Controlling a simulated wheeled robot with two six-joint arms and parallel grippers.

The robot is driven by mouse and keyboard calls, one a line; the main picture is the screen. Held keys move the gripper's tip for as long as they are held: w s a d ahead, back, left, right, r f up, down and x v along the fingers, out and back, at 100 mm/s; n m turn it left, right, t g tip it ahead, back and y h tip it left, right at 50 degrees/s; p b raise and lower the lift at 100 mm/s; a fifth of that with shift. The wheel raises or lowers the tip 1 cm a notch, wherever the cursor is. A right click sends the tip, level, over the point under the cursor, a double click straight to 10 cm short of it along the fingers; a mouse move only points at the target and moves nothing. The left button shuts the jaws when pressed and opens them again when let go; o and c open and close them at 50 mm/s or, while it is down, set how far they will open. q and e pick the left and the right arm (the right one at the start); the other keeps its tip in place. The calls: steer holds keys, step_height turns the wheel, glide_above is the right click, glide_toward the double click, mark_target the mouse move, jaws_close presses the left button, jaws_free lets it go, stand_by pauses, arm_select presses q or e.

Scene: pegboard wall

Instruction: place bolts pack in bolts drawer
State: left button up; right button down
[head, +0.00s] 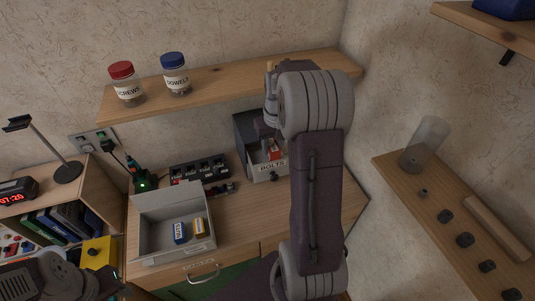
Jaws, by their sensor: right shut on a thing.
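The bolts drawer (262,173) is a grey open-topped bin with a "BOLTS" label and a dark knob on its front, pulled out from a dark housing on the desk. A small red pack (274,154) shows at the drawer's opening, just above the label; I take it as the bolts pack. My right gripper (266,131) points down over the drawer and is shut on the pack, its fingers partly hidden by my own wrist. Whether the pack touches the drawer floor cannot be told. My left arm is at the lower left; its fingertips cannot be made out.
A shelf (222,80) with two jars overhangs the drawer. Another shelf (405,187) is at right.

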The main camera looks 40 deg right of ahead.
steer(key=w+f, duration=0.1)
steer(key=f, duration=0.1)
steer(key=w+d+f+p, duration=0.1)
steer(key=w+f, duration=0.1)
steer(key=w+f+p, duration=0.1)
steer(key=f, duration=0.1)
steer(key=shift+w+d, duration=0.15)
steer(key=shift+w, duration=0.05)
step_height(320, 180, down, 5)
steer(key=shift+r+p, duration=0.2)
steer(key=shift+p, duration=0.5)
steer(key=shift+w+f, duration=0.15)
steer(key=shift+f, duration=0.15)
steer(key=shift+w+f, duration=0.1)
steer(key=shift+f, duration=0.15)
steer(key=c, duration=1)
jaws_free()
